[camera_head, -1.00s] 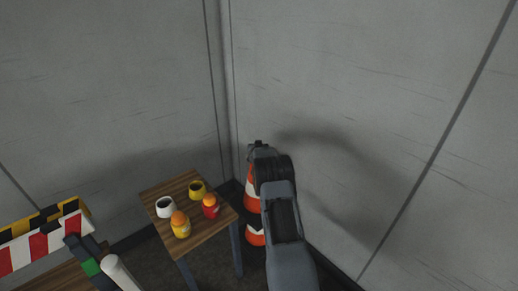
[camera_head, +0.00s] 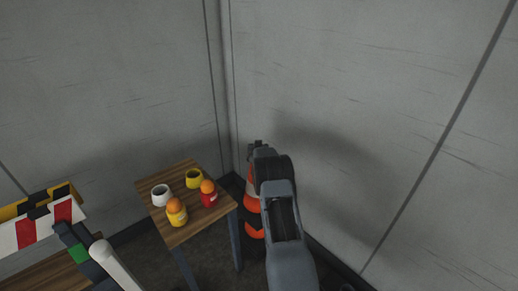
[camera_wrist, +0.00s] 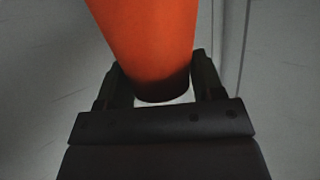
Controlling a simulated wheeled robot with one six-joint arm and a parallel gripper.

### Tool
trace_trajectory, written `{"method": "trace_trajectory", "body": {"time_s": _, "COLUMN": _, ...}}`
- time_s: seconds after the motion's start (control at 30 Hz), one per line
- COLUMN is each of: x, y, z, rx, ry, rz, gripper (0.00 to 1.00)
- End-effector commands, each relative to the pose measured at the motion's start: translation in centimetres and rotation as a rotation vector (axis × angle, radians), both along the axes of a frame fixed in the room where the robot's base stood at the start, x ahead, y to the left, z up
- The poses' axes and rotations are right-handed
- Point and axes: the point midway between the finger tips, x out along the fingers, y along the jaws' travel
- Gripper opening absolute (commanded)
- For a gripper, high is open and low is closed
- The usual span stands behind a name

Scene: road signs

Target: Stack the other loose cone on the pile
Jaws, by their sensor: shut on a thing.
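My gripper (camera_head: 258,146) is shut on an orange cone (camera_wrist: 145,35), which fills the space between the two fingers in the wrist view. In the head view, an orange and white cone (camera_head: 252,203) shows below my gripper, in the corner to the right of the small table. More orange (camera_head: 254,231) shows under it, likely the cone pile. My arm covers the right side of both. I cannot tell whether the upper cone touches the one below.
A small wooden table (camera_head: 200,222) stands left of the cones, with a white cup (camera_head: 161,195), a yellow cup (camera_head: 194,179), a yellow bottle (camera_head: 176,214) and a red bottle (camera_head: 209,196). A striped barrier (camera_head: 40,228) is at the lower left. Grey walls are close behind and right.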

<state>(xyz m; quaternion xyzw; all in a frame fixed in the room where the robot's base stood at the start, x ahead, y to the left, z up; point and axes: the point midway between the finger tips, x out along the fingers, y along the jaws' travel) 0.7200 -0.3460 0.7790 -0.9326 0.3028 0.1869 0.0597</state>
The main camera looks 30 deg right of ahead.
Motion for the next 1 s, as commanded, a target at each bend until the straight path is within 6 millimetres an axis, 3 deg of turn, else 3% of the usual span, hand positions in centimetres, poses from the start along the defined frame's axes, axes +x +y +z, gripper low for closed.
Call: {"method": "trace_trajectory", "body": {"time_s": 1.0, "x": 0.1, "y": -0.1, "z": -8.1, "rx": -0.005, "ry": -0.008, "rz": -0.001, "gripper": 0.00}}
